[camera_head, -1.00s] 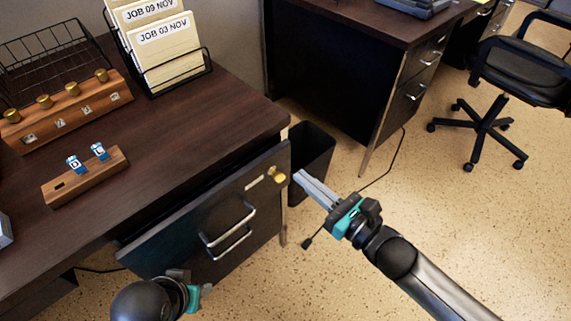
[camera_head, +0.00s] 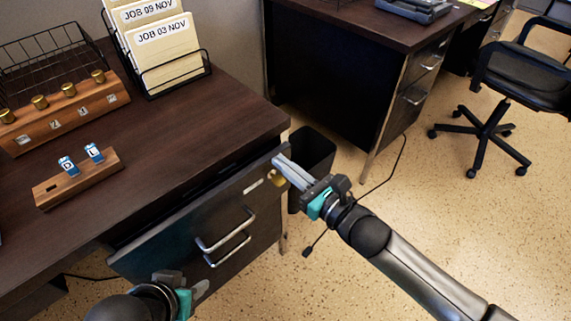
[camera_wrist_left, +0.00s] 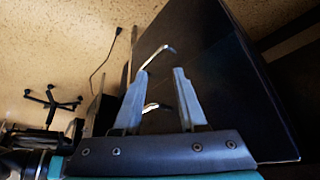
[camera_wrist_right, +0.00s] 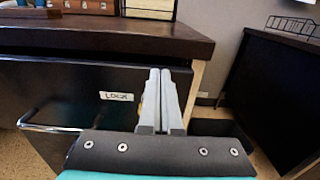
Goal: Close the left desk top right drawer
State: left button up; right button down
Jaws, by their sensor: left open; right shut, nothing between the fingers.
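The left desk's top right drawer (camera_head: 205,228) is dark with a silver handle, and its front stands out a little from the desk, with a dark gap behind its top edge. My right gripper (camera_head: 283,163) is shut and empty, with its tips at the upper right of the drawer front, by the brass lock. In the right wrist view its fingers (camera_wrist_right: 163,88) overlap the front beside a label (camera_wrist_right: 116,96); contact is hard to tell. My left gripper (camera_head: 197,290) is low near the front's lower left. The left wrist view shows its fingers (camera_wrist_left: 158,100) apart, with the handle (camera_wrist_left: 155,60) beyond them.
On the left desk (camera_head: 180,130) stand a file rack (camera_head: 165,55), a wooden key block (camera_head: 65,110) and a small wooden holder (camera_head: 80,178). A black bin (camera_head: 313,150) stands right of the drawer. A cable lies on the floor. Open floor lies at the lower right.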

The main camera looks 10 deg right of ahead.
aim_at(271, 152)
jog(key=x, duration=0.4)
jog(key=shift+b, duration=0.35)
jog(key=shift+w+a, duration=0.1)
jog(key=shift+w, duration=0.1)
pick_arm(q)
jog(key=shift+w+d+f+t+h, duration=0.15)
jog(key=shift+w+d+t+h, duration=0.15)
jog(key=shift+w+d+t, duration=0.5)
pick_arm(e)
jog(key=shift+r, duration=0.15)
pick_arm(q)
jog(key=shift+s+d, duration=0.1)
jog(key=shift+s, duration=0.05)
jog(key=shift+s, duration=0.1)
